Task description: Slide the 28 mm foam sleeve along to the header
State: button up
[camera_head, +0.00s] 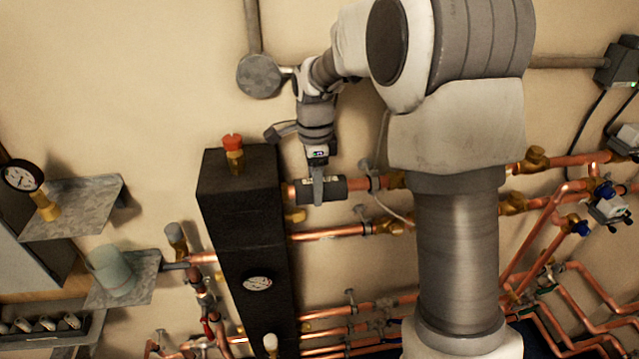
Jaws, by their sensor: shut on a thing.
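The foam sleeve (336,184) is a short dark grey tube around the upper horizontal copper pipe (361,183). My gripper (318,193) comes down from above and is shut on the sleeve, near its left part. The header (238,210) is the tall black block to the left. A short stretch of bare copper shows between the sleeve's left end and the header's right side, so the two look apart. The gripper's fingers hide part of the sleeve.
A pipe clip (373,168) and brass valve sit right of the sleeve. A second copper pipe (325,233) runs below. A red-capped brass fitting (233,150) tops the header. A shelf with a glass beaker (110,268) stands left. My arm hides the middle right.

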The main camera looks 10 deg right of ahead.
jog(key=shift+a, duration=0.4)
jog(key=o, duration=1.4)
jog(key=shift+r, duration=0.1)
